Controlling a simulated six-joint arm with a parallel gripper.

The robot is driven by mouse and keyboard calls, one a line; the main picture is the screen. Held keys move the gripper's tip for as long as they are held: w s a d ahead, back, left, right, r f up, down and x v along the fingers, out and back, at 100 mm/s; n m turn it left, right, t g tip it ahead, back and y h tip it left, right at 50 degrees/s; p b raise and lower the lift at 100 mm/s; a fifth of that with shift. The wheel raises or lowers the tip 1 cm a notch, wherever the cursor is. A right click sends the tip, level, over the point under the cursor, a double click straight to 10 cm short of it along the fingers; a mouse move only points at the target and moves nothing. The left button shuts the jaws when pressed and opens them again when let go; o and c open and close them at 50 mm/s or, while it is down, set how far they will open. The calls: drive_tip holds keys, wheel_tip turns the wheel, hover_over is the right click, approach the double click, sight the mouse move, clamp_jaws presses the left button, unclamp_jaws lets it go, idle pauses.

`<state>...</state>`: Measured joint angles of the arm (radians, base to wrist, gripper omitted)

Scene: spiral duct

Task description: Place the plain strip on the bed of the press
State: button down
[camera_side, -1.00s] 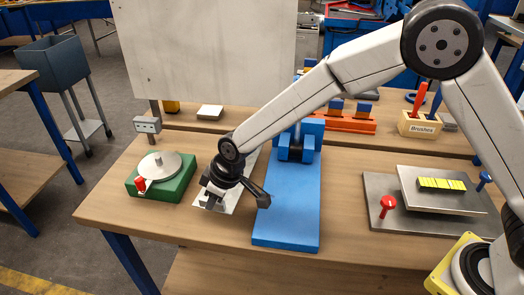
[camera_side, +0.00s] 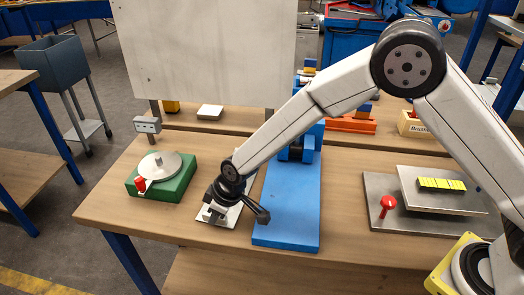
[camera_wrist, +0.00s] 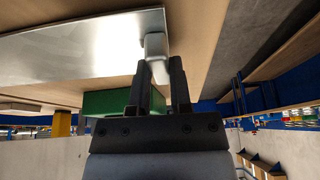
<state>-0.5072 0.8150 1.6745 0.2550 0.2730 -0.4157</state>
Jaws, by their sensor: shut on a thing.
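The plain strip (camera_side: 234,213) is a flat, pale metal sheet by the table's front edge, partly hidden under my gripper (camera_side: 212,212). In the wrist view the strip (camera_wrist: 75,50) is a broad shiny sheet, with a small light grey block (camera_wrist: 155,46) at its edge. My gripper's fingers (camera_wrist: 163,72) are shut at this block; I cannot tell how block and strip are joined. What looks like the press is blue, with a long flat blue bed (camera_side: 288,205) just right of the strip. Its upper part (camera_side: 299,145) is partly behind my arm.
A green block with a round metal disc (camera_side: 160,165) and red knob stands left. A grey plate (camera_side: 380,215) with a red knob (camera_side: 388,203) and a raised plate bearing yellow pieces (camera_side: 441,184) lies right. A white panel (camera_side: 205,50) stands behind.

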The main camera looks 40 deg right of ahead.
drive_tip(key=c, duration=0.5)
unclamp_jaws()
drive_tip(key=shift+c, duration=0.2)
drive_tip(key=shift+f, duration=0.2)
drive_tip(key=shift+r, duration=0.15)
drive_tip(key=shift+v, duration=3.75)
drive_tip(key=shift+s+a, duration=0.1)
drive_tip(key=shift+s, duration=0.1)
